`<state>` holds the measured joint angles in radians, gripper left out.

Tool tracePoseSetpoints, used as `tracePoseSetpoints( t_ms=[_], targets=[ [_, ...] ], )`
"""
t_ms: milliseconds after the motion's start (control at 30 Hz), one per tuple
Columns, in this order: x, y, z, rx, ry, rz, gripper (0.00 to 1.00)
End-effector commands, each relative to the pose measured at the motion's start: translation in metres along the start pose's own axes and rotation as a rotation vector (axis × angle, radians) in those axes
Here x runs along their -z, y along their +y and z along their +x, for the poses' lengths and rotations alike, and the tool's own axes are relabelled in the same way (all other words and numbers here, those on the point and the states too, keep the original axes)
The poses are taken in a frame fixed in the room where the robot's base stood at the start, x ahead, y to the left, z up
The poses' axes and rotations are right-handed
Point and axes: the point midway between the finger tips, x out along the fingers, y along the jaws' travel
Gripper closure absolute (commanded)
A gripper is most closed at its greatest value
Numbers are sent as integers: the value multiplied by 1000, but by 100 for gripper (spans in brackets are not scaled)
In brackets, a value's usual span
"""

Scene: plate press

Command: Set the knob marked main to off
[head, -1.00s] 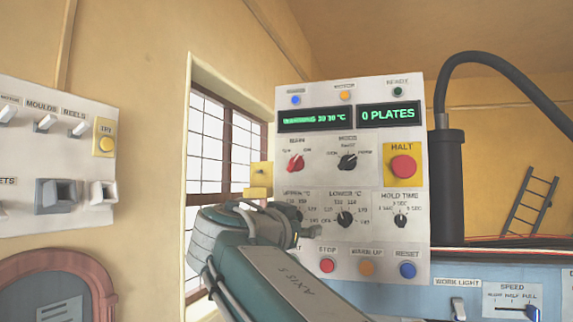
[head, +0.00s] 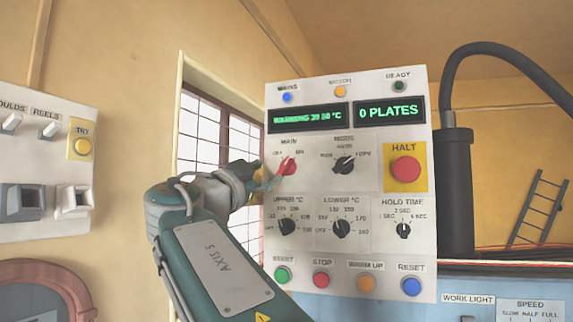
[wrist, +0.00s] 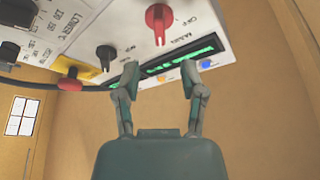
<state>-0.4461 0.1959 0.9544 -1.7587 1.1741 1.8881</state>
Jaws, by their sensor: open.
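The main knob (head: 287,166) is red and sits on the upper left of the white control panel, under the green display. Its labels read off at left and on at right; its pointer seems to lean up and right, toward on. In the wrist view the red knob (wrist: 158,18) is at the top, beyond the fingertips. My gripper (wrist: 160,72) is open and empty, its two fingers apart with the green display behind them. In the head view my gripper (head: 266,178) is just left of the knob, its fingers hard to make out; I cannot tell whether they touch it.
The black mode knob (head: 344,165) is close at the right of the red one. The upper temperature knob (head: 287,227) is below. A red halt button (head: 405,170) on yellow is farther right. Start (head: 282,275) and stop (head: 321,279) buttons line the bottom. A barred window is behind my arm.

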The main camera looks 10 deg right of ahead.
Motion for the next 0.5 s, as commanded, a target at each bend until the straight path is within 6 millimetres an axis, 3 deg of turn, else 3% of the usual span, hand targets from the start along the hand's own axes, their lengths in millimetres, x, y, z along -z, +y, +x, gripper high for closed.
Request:
tracePoseSetpoints(
  t_ms=[300,500],
  targets=[
    [0,2,54,-3,1,-1,47],
    [-1,1,72,-2,-1,-1,47]
  ],
)
